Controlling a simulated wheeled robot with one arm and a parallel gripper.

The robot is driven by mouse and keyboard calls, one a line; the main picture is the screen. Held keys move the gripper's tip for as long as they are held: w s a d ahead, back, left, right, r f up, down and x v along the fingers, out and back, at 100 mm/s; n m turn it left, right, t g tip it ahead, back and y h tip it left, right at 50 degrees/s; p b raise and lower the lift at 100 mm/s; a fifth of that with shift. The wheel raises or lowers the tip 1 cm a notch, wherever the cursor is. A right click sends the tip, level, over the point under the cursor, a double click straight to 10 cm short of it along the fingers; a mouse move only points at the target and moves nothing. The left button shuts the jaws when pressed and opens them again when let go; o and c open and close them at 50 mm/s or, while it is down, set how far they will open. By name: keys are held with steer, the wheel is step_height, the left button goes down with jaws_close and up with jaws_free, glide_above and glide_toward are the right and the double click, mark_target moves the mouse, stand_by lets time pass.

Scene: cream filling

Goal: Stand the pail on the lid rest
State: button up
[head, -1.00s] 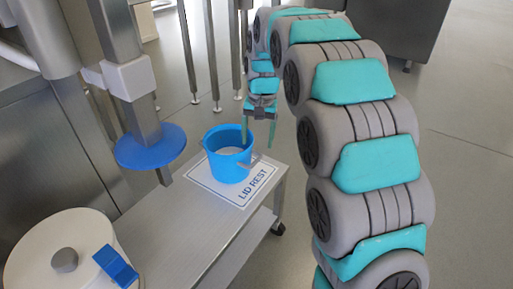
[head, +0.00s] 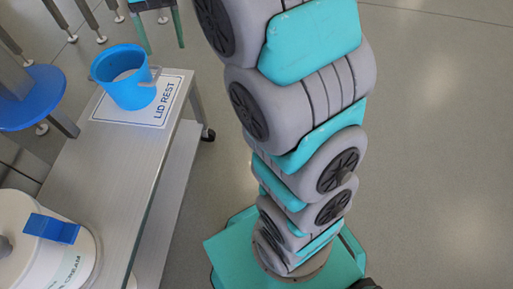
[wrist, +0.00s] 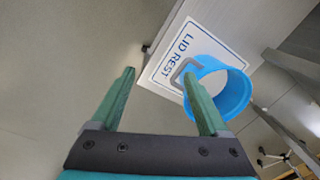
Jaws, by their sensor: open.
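The blue pail (head: 122,88) stands upright on the white lid rest (head: 158,118), marked LID REST, at the end of the metal bench. It shows a grey handle on its right side. In the wrist view the pail (wrist: 236,94) is right of centre, with its handle (wrist: 183,70) by the tip of the right finger, and the lid rest (wrist: 160,72) lies under it. My gripper (wrist: 160,73) is open and holds nothing between its fingers. In the head view my gripper (head: 164,50) is at the top, beyond and right of the pail, and its upper part is out of frame.
A white cream container (head: 75,262) with a blue clamp (head: 52,229) is at the lower left. A blue disc (head: 30,98) on a metal post is left of the pail. The bench top (head: 105,172) is bare between container and lid rest. Open floor lies right.

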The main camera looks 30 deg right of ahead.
steer(key=s+d+f, duration=0.2)
steer(key=s+f, duration=0.1)
steer(key=s, duration=0.7)
steer(key=s+d+f+n+g, duration=0.1)
steer(key=s+d+f, duration=0.1)
steer(key=s, duration=0.9)
steer(key=s+d+f+n, duration=0.1)
steer(key=s+f, duration=0.3)
steer(key=s, duration=0.7)
steer(key=shift+d+g+h, duration=0.3)
steer(key=shift+d, duration=0.2)
step_height(320, 180, up, 5)
steer(key=p, duration=0.5)
steer(key=shift+r, duration=0.2)
